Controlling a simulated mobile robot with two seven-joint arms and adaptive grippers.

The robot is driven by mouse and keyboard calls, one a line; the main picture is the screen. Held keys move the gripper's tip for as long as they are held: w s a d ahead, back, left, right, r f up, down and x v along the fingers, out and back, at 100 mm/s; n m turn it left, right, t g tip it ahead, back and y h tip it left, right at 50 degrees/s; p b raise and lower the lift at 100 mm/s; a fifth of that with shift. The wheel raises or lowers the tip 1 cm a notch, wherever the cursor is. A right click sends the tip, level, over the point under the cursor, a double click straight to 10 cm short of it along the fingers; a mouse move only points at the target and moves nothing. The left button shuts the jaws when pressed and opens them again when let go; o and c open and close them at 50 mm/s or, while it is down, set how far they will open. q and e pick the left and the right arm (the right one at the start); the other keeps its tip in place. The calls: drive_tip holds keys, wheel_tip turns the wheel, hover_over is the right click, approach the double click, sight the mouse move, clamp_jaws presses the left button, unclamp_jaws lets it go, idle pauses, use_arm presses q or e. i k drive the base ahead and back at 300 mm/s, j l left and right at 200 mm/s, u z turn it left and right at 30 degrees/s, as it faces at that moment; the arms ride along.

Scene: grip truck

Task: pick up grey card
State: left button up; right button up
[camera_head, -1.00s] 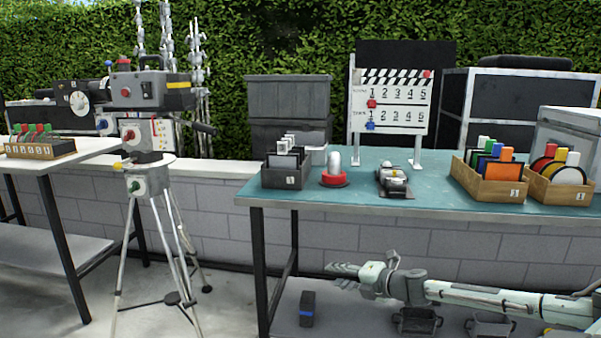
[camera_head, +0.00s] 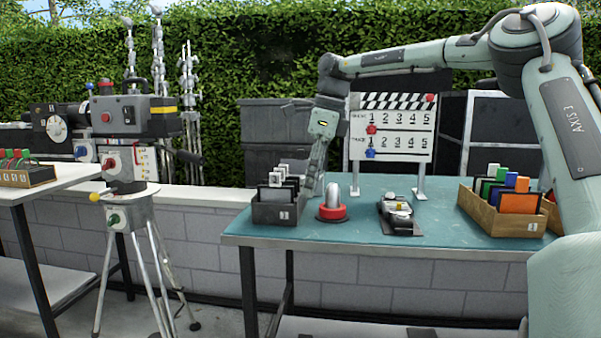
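Several dark cards with white tabs (camera_head: 283,177) stand upright in a small dark box (camera_head: 268,212) at the left end of the table. I cannot tell which of them is the grey card. My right gripper (camera_head: 315,186) points down just behind the box's right side, beside the cards. Its fingers show edge-on, so I cannot tell whether they are open or shut, or whether they touch a card. My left gripper is not in view.
A red-based dome (camera_head: 332,212) stands close right of the box. A black device (camera_head: 399,217), a clapperboard (camera_head: 391,128) and a wooden box of coloured cards (camera_head: 505,221) are further right on the teal table (camera_head: 360,240). A camera on a tripod (camera_head: 130,195) stands left.

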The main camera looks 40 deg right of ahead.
sight(299, 165)
drive_tip(key=i+l, duration=0.8)
drive_tip(key=l, duration=0.25)
drive_tip(key=i+l, duration=0.4)
drive_tip(key=l, duration=0.1)
